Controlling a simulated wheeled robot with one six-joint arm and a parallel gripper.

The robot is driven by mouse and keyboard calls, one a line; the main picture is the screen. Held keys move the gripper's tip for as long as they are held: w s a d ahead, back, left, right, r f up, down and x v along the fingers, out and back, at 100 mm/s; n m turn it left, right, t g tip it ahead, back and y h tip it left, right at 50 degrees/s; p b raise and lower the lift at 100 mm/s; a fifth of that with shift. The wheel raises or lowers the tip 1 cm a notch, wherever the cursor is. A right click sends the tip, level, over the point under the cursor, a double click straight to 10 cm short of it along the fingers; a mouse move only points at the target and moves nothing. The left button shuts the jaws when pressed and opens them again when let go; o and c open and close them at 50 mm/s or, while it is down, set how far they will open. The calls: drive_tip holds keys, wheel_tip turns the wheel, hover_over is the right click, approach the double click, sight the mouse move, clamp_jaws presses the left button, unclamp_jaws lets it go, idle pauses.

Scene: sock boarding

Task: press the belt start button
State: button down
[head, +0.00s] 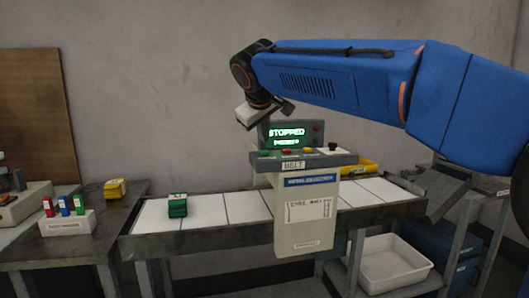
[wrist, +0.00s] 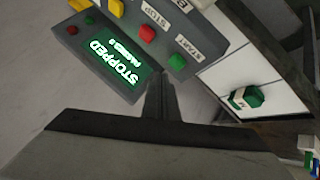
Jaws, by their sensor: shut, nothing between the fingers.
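The belt control box (head: 305,159) stands at the belt, with a lit green screen (head: 287,136) reading STOPPED. The green button (head: 264,153) is at the left of its panel. In the wrist view this green button (wrist: 177,62) lies beside a START label (wrist: 189,46), and a red button (wrist: 148,33) lies beside a STOP label. My gripper (head: 264,138) is above the left end of the panel. Its fingers (wrist: 160,85) are shut and empty, close to the green button. The gap between fingertips and button is hard to judge; no contact shows.
A yellow item (head: 115,188) and a small rack (head: 67,223) are on the left table. A yellow tray (head: 360,167) is behind the box. A white bin (head: 394,264) is below.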

drive_tip(key=shift+f, duration=0.5)
drive_tip(key=shift+f, duration=0.25)
idle(1.7)
drive_tip(key=shift+f, duration=0.15)
